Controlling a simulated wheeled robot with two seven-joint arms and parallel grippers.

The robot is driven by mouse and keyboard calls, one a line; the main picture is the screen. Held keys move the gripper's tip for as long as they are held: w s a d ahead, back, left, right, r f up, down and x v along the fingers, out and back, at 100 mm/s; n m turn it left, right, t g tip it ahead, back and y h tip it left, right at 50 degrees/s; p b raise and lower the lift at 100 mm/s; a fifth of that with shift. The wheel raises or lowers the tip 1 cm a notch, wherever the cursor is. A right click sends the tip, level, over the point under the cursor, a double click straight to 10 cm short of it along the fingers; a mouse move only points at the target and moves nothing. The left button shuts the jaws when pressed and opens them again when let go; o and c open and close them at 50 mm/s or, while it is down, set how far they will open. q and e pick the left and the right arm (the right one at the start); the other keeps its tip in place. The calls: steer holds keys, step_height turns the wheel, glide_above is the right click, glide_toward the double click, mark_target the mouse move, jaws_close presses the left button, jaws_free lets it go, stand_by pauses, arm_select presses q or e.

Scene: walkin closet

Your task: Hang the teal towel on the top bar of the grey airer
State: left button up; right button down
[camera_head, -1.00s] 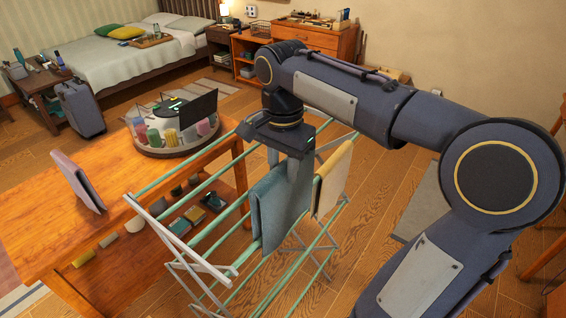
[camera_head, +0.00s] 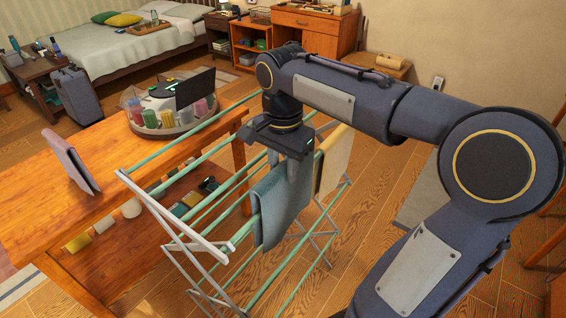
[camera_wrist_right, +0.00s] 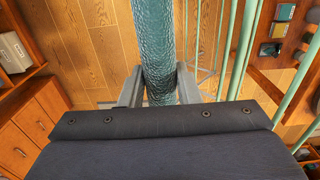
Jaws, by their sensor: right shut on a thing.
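The teal towel (camera_head: 273,212) hangs folded at the right part of the grey airer (camera_head: 192,243), among its green bars. My right gripper (camera_head: 293,166) points down and is shut on the towel's upper part. In the right wrist view the towel (camera_wrist_right: 156,45) runs between the two fingers of my right gripper (camera_wrist_right: 158,90). I cannot tell whether the towel rests on a bar, since the gripper and towel hide the bar there. My left gripper is not in view.
A cream-yellow towel (camera_head: 334,160) hangs on the airer just beyond the teal one. A wooden table (camera_head: 90,205) stands left of the airer, with a round tray of coloured jars (camera_head: 170,125) and a mauve upright item (camera_head: 72,160).

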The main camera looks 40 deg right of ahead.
steer(key=shift+f+b, duration=1.85)
steer(key=shift+f, duration=1.05)
steer(key=c, duration=1)
jaws_free()
step_height(320, 180, up, 8)
steer(key=shift+f+p, duration=0.1)
steer(key=shift+p, duration=0.4)
steer(key=shift+s, duration=0.1)
